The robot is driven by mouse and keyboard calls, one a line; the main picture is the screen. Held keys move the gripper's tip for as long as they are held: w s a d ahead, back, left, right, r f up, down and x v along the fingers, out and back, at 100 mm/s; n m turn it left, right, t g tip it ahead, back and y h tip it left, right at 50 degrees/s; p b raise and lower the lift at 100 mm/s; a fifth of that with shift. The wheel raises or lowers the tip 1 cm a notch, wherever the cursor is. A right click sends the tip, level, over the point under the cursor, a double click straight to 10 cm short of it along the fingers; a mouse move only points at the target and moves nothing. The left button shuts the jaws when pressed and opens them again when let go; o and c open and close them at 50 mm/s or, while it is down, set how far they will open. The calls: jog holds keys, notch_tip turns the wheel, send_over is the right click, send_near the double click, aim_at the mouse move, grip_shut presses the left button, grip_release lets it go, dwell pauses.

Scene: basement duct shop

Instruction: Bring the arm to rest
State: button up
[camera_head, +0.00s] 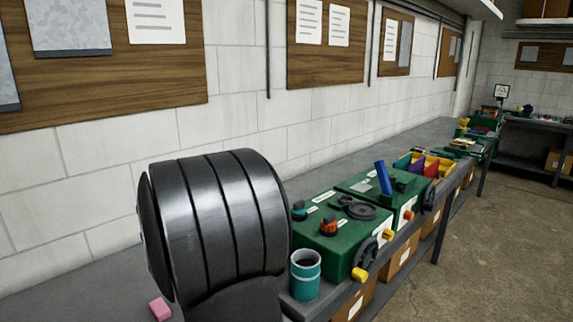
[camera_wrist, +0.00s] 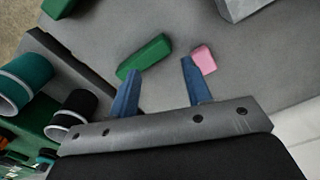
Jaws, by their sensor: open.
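My gripper (camera_wrist: 161,66) shows in the wrist view with its two blue fingers apart, and nothing is held between them. It is over a grey bench top (camera_wrist: 120,30). A green block (camera_wrist: 145,56) lies on the bench just beyond the left fingertip. A pink block (camera_wrist: 204,59) lies just beyond the right fingertip. Whether the fingers touch either block cannot be told. In the head view a pink block (camera_head: 160,309) sits on the bench at the bottom left. My gripper is not visible in the head view, where a dark banded part of my arm fills the lower middle.
A teal cup (camera_head: 305,275) stands at the bench's front edge. Green boxes with knobs and handwheels (camera_head: 343,236) line the bench to the right, with coloured bins (camera_head: 424,165) farther back. Pinboards (camera_head: 327,45) hang on the white block wall. Open floor (camera_head: 500,220) lies at the right.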

jog(key=w+d+r+m, duration=0.1)
jog(key=w+d+r, duration=0.1)
jog(key=w+d, duration=0.35)
jog(key=w+d+r+m, duration=0.1)
jog(key=w+d+m, duration=0.15)
jog(key=d, duration=0.65)
jog(key=shift+s+d+f+n, duration=0.25)
jog(key=shift+s+d+n, duration=0.15)
jog(key=shift+s+d, duration=0.25)
jog(key=shift+s+d+f+n, duration=0.25)
jog(key=shift+s+d+n, duration=0.2)
jog(key=shift+s+d, duration=0.15)
jog(key=shift+s+d+f+n, duration=0.25)
jog(key=shift+s+d+n, duration=0.15)
jog(key=shift+s+d, duration=0.2)
